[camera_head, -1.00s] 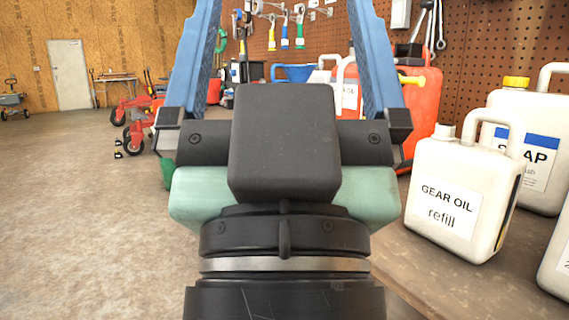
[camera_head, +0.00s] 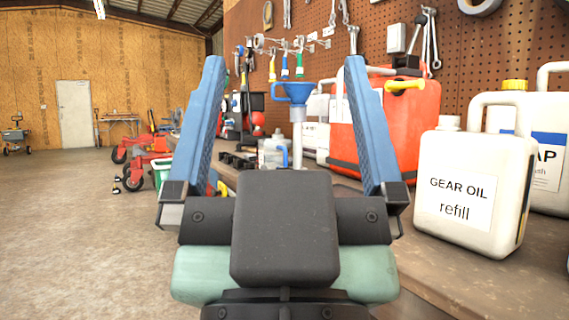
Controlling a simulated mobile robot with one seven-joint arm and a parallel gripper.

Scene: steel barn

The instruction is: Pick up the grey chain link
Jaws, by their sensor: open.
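I cannot make out the grey chain link for certain. A small dark oval piece (camera_head: 267,15) hangs on the pegboard at the top, seen between and above my fingertips; it may be a link, but it is too small to tell. My gripper (camera_head: 284,64) is open and empty, its two blue fingers spread wide and pointing ahead. The fingers hide parts of the workbench and the pegboard.
The workbench (camera_head: 437,285) runs along the right. On it stand a white gear oil jug (camera_head: 470,200), a red fuel can (camera_head: 400,130), a blue funnel (camera_head: 295,92) and other jugs. A pegboard (camera_head: 385,25) with hanging tools is behind. Open floor (camera_head: 80,230) lies left.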

